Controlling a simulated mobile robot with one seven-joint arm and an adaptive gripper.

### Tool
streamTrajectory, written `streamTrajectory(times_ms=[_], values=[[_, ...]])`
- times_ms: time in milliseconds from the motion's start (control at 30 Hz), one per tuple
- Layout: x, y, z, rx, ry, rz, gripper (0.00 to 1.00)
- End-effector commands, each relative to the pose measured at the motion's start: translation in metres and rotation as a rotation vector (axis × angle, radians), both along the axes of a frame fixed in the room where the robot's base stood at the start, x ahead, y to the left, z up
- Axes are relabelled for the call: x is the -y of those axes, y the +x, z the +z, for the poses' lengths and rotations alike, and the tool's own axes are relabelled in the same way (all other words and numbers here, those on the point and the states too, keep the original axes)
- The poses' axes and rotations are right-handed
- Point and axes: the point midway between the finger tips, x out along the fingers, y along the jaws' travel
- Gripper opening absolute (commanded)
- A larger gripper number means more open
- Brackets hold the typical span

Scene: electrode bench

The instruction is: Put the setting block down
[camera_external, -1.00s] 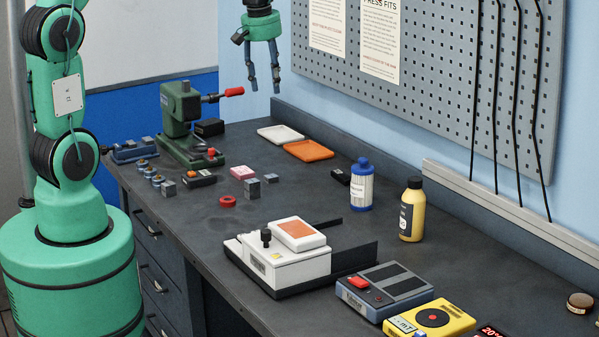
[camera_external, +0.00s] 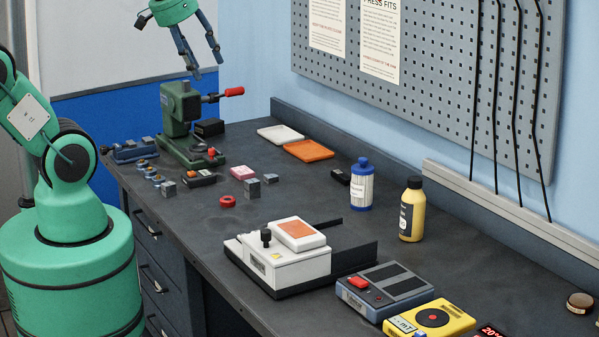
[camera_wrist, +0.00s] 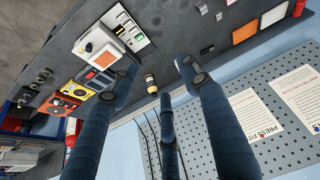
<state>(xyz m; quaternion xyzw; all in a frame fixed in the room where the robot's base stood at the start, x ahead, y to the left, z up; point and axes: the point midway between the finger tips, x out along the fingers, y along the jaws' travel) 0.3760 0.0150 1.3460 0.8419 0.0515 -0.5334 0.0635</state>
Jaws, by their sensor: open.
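My gripper (camera_external: 205,66) hangs high in the air above and behind the green arbor press (camera_external: 184,120), well clear of the bench. Its fingers are spread and nothing is between them. The fingers also show large in the wrist view (camera_wrist: 157,76), with the bench far beyond them. I cannot tell which is the setting block. None is touched by my gripper.
A white tray (camera_external: 281,134) and an orange tray (camera_external: 309,150) lie near the back wall. A red ring (camera_external: 227,201) and a pink block (camera_external: 243,172) lie mid-bench. A white device (camera_external: 280,262), a blue-capped bottle (camera_external: 361,188) and a yellow bottle (camera_external: 412,212) stand further right.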

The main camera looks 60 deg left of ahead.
Motion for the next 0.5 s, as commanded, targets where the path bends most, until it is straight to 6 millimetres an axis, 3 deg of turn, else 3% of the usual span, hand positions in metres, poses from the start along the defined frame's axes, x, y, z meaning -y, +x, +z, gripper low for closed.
streamTrajectory(times_ms=[100, 200, 500], values=[[0.009, -0.025, -0.003, 0.027, 0.026, -0.076, 0.47], [0.013, -0.039, -0.006, 0.041, 0.043, -0.119, 0.47], [0.016, -0.049, -0.009, 0.051, 0.058, -0.156, 0.47]])
